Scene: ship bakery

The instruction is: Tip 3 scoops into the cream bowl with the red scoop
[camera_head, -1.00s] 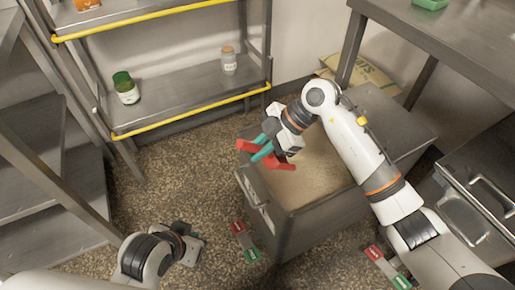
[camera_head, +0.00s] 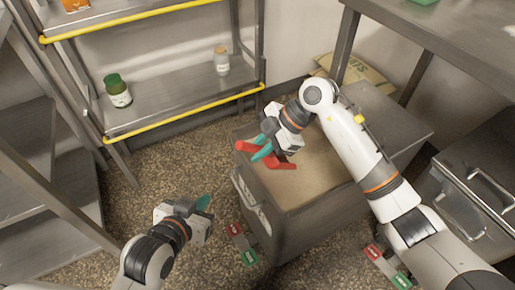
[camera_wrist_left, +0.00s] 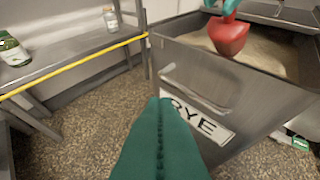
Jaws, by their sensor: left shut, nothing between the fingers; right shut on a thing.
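The red scoop (camera_head: 276,161) is in my right gripper (camera_head: 264,148), which is shut on it over the left part of the open grey bin (camera_head: 262,208). The bin holds a pale, flour-like fill (camera_head: 322,172). In the left wrist view the scoop (camera_wrist_left: 229,36) hangs over the bin's rim, and the bin's front label reads "RYE" (camera_wrist_left: 197,119). My left gripper (camera_head: 203,204) is shut and empty, in the air left of the bin. Its teal fingers (camera_wrist_left: 160,140) touch each other in the left wrist view. No cream bowl shows in these frames.
A steel table (camera_head: 460,45) stands at upper right. A sack (camera_head: 350,68) lies behind the bin. Speckled floor (camera_head: 150,170) is open between shelf and bin.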

